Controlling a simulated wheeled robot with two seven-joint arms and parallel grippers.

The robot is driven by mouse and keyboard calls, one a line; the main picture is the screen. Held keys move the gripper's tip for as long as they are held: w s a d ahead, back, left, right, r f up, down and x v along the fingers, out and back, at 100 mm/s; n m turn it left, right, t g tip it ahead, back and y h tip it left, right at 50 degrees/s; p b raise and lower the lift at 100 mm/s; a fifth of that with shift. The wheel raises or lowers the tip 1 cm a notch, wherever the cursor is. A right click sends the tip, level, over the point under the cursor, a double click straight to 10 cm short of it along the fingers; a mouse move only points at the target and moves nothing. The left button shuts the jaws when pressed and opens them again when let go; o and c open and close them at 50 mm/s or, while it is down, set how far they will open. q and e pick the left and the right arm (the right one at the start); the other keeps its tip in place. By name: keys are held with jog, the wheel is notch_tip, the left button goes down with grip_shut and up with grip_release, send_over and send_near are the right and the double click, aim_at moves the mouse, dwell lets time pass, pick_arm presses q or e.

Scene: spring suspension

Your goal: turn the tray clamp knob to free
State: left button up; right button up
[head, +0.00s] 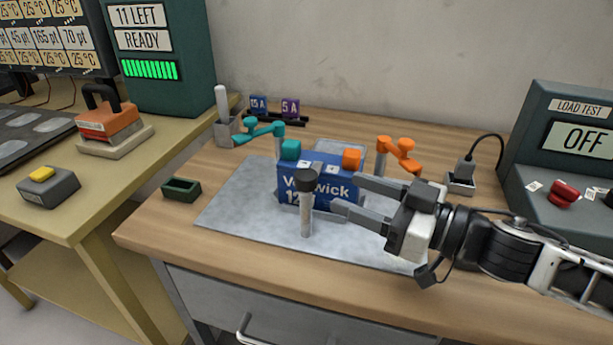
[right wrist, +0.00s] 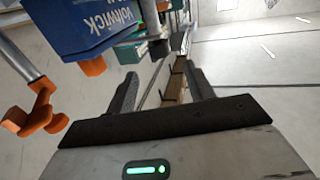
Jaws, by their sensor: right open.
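The tray clamp knob (head: 306,180) is a black cap on an upright grey post, in front of a blue battery (head: 325,200) on the grey mat. My right gripper (head: 350,193) comes in from the right, to the right of the knob, with its two fingers apart and pointing left. In the head view its fingertips overlap the battery's right front; I cannot tell whether they touch it. The right wrist view shows the fingers (right wrist: 163,85) spread, with the battery (right wrist: 95,25) at upper left. My left gripper is not in view.
A teal lever clamp (head: 265,130) stands behind the battery at left and an orange one (head: 400,147) at right. A small green tray (head: 181,189) lies left of the mat (head: 235,210). A load tester (head: 570,150) stands at right. The mat's left part is clear.

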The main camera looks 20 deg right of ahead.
aim_at(316, 178)
jog(key=shift+x, duration=0.85)
jog(key=p+x, duration=0.2)
jog(key=x, duration=0.4)
jog(key=shift+w+a+r, duration=0.1)
jog(key=shift+w+a, duration=0.05)
jog(key=shift+w, duration=0.05)
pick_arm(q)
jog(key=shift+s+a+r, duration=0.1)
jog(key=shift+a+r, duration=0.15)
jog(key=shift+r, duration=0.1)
pick_arm(e)
jog(key=shift+w+a, duration=0.35)
